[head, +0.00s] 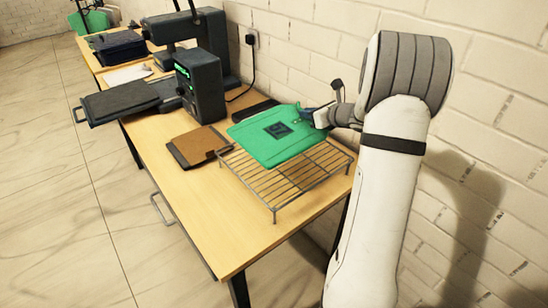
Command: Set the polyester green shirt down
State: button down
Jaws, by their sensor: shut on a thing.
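The green shirt (262,147) is a flat green piece with a dark square print, at the middle of the head view. My gripper (318,117) is at its right end and shut on that edge. The shirt extends to the left from the gripper, over the back part of a wire rack (272,189) on the wooden table. I cannot tell whether the shirt touches the rack. The gripper's fingertips are small and partly hidden by the shirt.
A brown folder-like item (198,146) lies left of the rack. A heat press (202,85) with a dark flat platen (121,101) stands further back. A dark flat object (254,111) lies near the brick wall. The table's (215,232) front area is clear.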

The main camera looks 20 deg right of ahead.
jog(key=shift+w+d, duration=0.1)
jog(key=shift+d, duration=0.5)
notch_tip(320, 180, down, 9)
jog(key=shift+f, duration=0.2)
jog(key=c, duration=1.6)
grip_release()
jog(key=shift+o, duration=0.8)
